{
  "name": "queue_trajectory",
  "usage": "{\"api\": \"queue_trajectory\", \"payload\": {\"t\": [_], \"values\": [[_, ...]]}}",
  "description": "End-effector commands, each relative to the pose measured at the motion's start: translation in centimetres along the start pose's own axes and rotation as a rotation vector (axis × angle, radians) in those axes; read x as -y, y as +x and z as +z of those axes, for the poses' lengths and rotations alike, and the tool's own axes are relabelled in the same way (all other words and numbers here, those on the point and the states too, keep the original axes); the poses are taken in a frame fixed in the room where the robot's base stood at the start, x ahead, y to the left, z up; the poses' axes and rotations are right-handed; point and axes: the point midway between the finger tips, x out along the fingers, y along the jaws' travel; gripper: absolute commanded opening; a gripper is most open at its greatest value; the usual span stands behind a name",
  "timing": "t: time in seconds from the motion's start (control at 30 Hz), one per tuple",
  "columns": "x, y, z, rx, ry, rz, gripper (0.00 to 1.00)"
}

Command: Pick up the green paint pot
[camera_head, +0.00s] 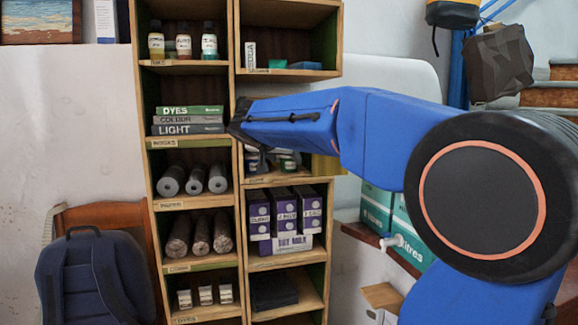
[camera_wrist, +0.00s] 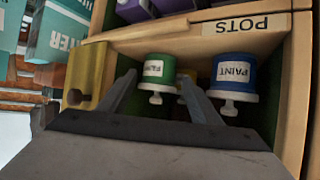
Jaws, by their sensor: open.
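The green paint pot (camera_wrist: 154,72) is in the wrist view, in the shelf compartment labelled POTS, upside down in this view, with a pale rim and knob. My gripper (camera_wrist: 158,78) is open and points into the compartment. The green pot appears between its two fingers, nearer the left one; I cannot tell if they reach alongside it. A blue paint pot (camera_wrist: 233,72) is to the right, outside the fingers. A yellow thing (camera_wrist: 184,86) shows partly behind the right finger. In the head view my arm covers much of this compartment.
The shelf board (camera_wrist: 190,38) and side wall (camera_wrist: 297,95) closely bound the compartment. A yellow block (camera_wrist: 88,75) is at its left edge. Purple cartons (camera_head: 284,215) occupy the compartment below. Teal boxes (camera_head: 377,205) stand at the right, and a backpack (camera_head: 95,280) at lower left.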

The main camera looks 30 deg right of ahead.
Motion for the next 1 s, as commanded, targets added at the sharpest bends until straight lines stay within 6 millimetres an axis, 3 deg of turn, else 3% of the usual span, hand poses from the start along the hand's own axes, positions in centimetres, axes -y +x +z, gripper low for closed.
{"api": "queue_trajectory", "payload": {"t": [0.3,0.57,0.77,1.0], "values": [[-0.2,4.1,-0.1,0.0,0.0,0.002,0.58],[-0.1,4.5,-0.1,-0.001,0.0,-0.001,0.58],[-0.1,4.5,-0.1,-0.001,0.0,-0.001,0.15],[-0.2,4.5,-0.1,-0.002,0.0,-0.001,0.15]]}}
